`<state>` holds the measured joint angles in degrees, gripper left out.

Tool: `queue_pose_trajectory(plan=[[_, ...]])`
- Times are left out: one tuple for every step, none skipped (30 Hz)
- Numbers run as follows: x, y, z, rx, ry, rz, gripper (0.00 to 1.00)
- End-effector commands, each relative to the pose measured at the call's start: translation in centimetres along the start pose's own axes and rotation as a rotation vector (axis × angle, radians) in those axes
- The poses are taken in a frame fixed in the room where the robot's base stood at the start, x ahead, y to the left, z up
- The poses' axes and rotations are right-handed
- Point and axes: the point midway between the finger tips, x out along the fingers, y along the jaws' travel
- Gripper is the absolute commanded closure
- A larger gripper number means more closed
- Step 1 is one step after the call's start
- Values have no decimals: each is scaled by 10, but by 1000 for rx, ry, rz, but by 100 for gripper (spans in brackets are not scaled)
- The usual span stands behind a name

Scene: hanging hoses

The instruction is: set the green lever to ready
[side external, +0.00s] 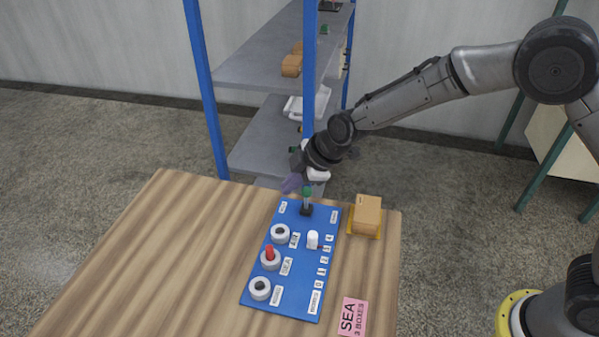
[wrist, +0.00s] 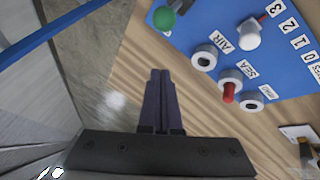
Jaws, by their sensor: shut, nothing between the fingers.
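The green lever (side external: 307,192) has a green ball knob on a grey stem and a dark base, at the far end of the blue panel (side external: 298,265). It looks roughly upright. A small label (side external: 283,207) lies to its left and another (side external: 334,216) to its right, too small to read surely. My gripper (side external: 291,184) is just left of the knob and above the panel's far edge, apart from it as far as I can tell.
The panel has a white slider knob (side external: 313,240) with its red pointer near 3, and several grey rings; a red peg (side external: 270,252) stands in the SEA ring. A cardboard box (side external: 367,214) on a yellow tray and a pink SEA 3 BOXES card (side external: 352,316) are nearby. Shelving (side external: 265,150) stands behind.

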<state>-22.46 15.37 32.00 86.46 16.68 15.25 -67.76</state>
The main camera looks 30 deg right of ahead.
Motion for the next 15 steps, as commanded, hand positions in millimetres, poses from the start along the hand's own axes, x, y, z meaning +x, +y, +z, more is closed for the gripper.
queue_pose_trajectory(plan=[[-1, 1, 9, 5, -1, 2, 100], [0, 1, 13, 6, -2, 2, 100], [1, 1, 18, 6, -2, 3, 100], [2, 2, 20, 5, -1, 3, 100], [2, 1, 23, 6, -1, 3, 100], [3, 1, 26, 5, -1, 3, 100], [4, 2, 28, 5, -1, 3, 100], [4, 1, 30, 4, -1, 2, 100], [5, 1, 32, 4, -1, 2, 100], [5, 1, 34, 4, -1, 2, 100], [5, 1, 34, 3, -1, 2, 100], [5, 1, 35, 2, 0, 2, 100], [5, 1, 36, 2, 0, 2, 100], [5, 1, 36, 2, 0, 2, 100], [5, 1, 36, 2, 0, 2, 100]])
